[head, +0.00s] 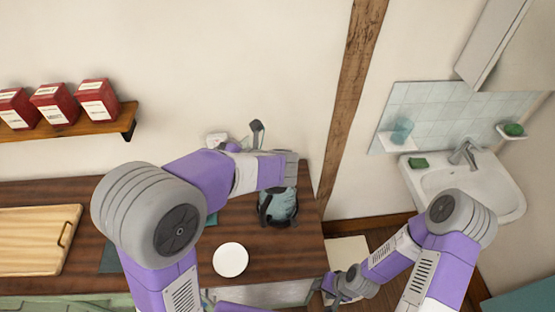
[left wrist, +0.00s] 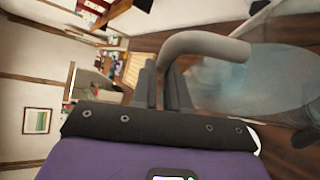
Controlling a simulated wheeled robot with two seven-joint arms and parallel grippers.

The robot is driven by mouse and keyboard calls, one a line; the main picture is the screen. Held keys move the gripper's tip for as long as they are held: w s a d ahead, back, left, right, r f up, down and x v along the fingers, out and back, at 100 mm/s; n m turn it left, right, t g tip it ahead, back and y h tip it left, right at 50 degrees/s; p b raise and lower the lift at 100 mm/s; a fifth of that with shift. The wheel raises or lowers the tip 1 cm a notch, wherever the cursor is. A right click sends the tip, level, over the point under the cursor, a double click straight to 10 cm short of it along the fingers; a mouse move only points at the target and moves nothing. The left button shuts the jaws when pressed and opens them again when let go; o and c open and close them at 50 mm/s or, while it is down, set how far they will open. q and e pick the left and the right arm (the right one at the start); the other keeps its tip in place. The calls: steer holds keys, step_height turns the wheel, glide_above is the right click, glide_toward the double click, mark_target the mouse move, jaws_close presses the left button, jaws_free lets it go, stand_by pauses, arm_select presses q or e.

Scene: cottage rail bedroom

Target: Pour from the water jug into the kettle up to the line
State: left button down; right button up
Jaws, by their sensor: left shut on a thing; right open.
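The water jug (head: 281,207), a clear bluish vessel, is at the right end of the dark wooden counter in the head view, just below my left gripper (head: 289,167). In the left wrist view its clear body (left wrist: 235,82) fills the right side. My left gripper (left wrist: 165,88) is shut on its thick grey curved handle (left wrist: 205,44). I cannot tell whether the jug touches the counter. The kettle cannot be made out clearly; a grey upright piece (head: 257,130) shows behind my left forearm. The fill line is not visible. My right gripper (head: 342,287) is open and empty, right of the counter.
A wooden board (head: 38,238) lies at the left. Red tins (head: 97,100) stand on a wall shelf (head: 90,121). A white sink (head: 490,180) is at the right. A timber post (head: 348,85) rises behind the counter's right end.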

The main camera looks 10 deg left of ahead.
arm_select(q)
steer(key=shift+w+d+r+m+y+b, duration=0.2)
steer(key=shift+d+m+y+b, duration=0.1)
steer(key=shift+y, duration=0.2)
stand_by(1.3)
